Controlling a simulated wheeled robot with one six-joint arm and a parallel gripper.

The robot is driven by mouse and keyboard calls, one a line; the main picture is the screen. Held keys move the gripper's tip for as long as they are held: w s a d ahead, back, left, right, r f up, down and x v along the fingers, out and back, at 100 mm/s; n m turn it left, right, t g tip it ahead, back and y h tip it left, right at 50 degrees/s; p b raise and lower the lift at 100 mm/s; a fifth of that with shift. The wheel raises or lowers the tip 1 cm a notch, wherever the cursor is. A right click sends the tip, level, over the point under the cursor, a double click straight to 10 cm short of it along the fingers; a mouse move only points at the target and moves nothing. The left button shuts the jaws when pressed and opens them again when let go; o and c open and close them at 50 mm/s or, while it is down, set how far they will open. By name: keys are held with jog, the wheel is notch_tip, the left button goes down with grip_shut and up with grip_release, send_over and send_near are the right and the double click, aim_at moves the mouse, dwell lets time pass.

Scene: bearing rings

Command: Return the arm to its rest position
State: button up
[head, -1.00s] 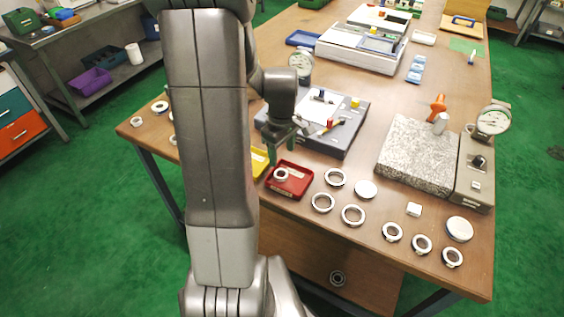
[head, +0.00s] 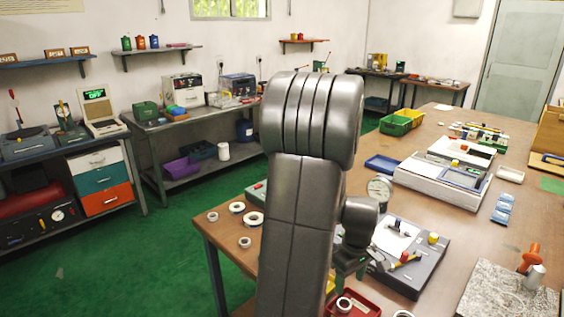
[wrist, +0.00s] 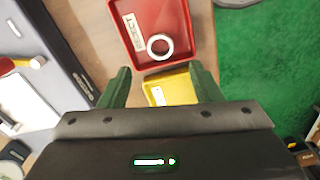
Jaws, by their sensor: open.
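My gripper shows in the wrist view (wrist: 160,88) with its two green fingers spread apart and nothing between them. Below it are a red tray (wrist: 142,12) marked REJECT, with one bearing ring (wrist: 148,46) in it, and a yellow tray (wrist: 182,88), partly hidden by my gripper. In the head view my arm stands upright in the middle, and my gripper (head: 350,272) hangs above the table's near part. The red tray (head: 368,300) and the ring (head: 344,304) show just below it at the bottom edge.
Several rings, one of them a ring (head: 253,219), lie on the table's left corner. A grey case (head: 425,262) with tools and a dial gauge (head: 379,189) are right of my arm. A granite block (head: 490,295) is at lower right. Green floor (head: 120,250) is free at left.

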aim_at(345, 308)
notch_tip(345, 308, down, 10)
jog(key=shift+r+b, duration=0.25)
jog(key=shift+b, duration=0.05)
jog(key=shift+r+p, duration=0.35)
jog(key=shift+r, duration=0.55)
